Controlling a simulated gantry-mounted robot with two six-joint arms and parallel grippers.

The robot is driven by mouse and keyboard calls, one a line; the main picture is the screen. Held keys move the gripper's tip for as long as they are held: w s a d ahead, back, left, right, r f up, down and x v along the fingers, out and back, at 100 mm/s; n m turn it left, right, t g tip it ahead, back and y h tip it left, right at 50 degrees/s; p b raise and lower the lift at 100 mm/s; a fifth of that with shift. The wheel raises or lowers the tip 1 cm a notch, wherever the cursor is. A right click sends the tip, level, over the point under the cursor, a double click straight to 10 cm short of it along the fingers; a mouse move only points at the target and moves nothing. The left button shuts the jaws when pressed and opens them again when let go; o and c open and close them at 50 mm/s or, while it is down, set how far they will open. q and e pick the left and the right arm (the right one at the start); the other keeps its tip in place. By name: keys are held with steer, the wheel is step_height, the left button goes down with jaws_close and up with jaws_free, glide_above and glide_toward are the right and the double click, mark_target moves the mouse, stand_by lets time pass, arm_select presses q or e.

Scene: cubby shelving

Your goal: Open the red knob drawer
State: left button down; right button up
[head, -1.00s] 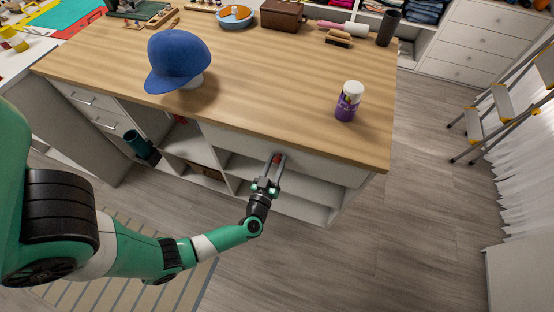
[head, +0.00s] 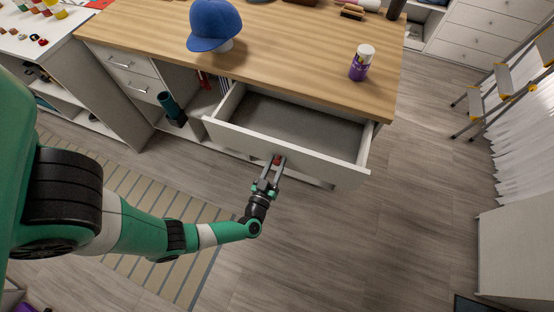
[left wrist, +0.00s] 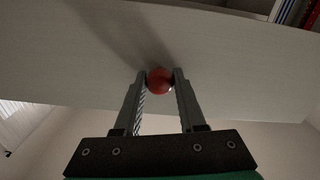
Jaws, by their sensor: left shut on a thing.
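The red knob (head: 277,160) is on the front of a white drawer (head: 240,136) under the wooden worktop. The drawer is pulled out, and its empty grey inside shows in the head view. My left gripper (head: 275,168) is shut on the red knob. In the left wrist view, the round red knob (left wrist: 159,81) sits between the two fingertips of my left gripper (left wrist: 159,84), against the pale drawer front (left wrist: 230,60). My right gripper is not in view.
A blue cap (head: 214,24) and a purple bottle with a white lid (head: 361,63) stand on the worktop (head: 290,45). A stepladder (head: 503,80) stands at right. Open floor (head: 370,235) lies in front.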

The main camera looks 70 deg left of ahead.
arm_select(q)
steer(key=shift+s+d, duration=0.1)
steer(key=c, duration=0.5)
jaws_free()
steer(key=p+v, duration=0.2)
steer(key=v, duration=0.9)
steer(key=shift+s+d, duration=0.15)
steer(key=shift+d, duration=0.05)
